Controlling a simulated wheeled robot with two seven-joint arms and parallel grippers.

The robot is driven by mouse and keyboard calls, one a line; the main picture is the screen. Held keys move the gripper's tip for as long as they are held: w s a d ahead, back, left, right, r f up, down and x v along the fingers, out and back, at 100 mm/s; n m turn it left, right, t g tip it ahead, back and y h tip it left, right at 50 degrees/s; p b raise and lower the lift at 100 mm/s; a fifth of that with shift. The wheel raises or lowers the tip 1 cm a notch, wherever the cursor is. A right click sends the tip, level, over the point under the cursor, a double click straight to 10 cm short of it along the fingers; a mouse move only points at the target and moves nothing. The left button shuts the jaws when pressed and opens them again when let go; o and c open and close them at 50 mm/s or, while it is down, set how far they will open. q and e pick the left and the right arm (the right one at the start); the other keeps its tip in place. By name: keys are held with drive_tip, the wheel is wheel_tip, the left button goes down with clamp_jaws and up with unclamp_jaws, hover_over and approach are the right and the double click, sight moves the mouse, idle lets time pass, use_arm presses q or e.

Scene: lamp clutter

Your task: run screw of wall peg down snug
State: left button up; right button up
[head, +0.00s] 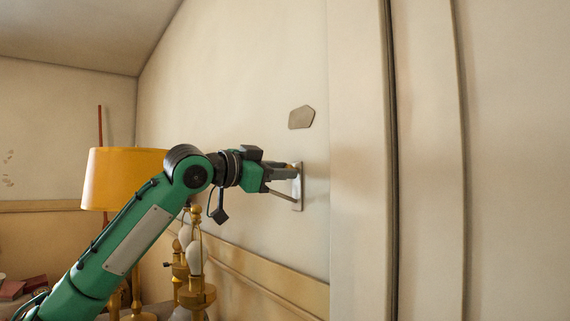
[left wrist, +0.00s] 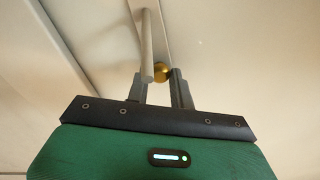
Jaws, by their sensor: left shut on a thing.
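A narrow metal plate (head: 299,201) is fixed upright on the cream wall, and my left gripper (head: 290,173) reaches it from the left. In the left wrist view a round brass head (left wrist: 161,72), which looks like the screw, sits between the fingertips of my left gripper (left wrist: 161,80). The jaws are shut on it. A pale grey rod (left wrist: 146,42), likely the wall peg, runs upward just beside the left finger. The screw's shaft and how deep it sits are hidden. My right gripper is in neither view.
A grey angular plaque (head: 301,117) is on the wall above the plate. A wall panel edge (head: 357,170) rises close to the right.

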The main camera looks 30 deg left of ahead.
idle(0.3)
use_arm(q)
drive_tip(key=shift+r+m+p, duration=0.15)
drive_tip(key=shift+m+p, duration=0.6)
drive_tip(key=shift+m, duration=0.15)
drive_tip(key=o, duration=0.5)
drive_tip(key=shift+f, duration=0.2)
drive_tip(key=shift+o, duration=0.2)
drive_tip(key=shift+b+v, duration=0.5)
drive_tip(key=shift+v, duration=2)
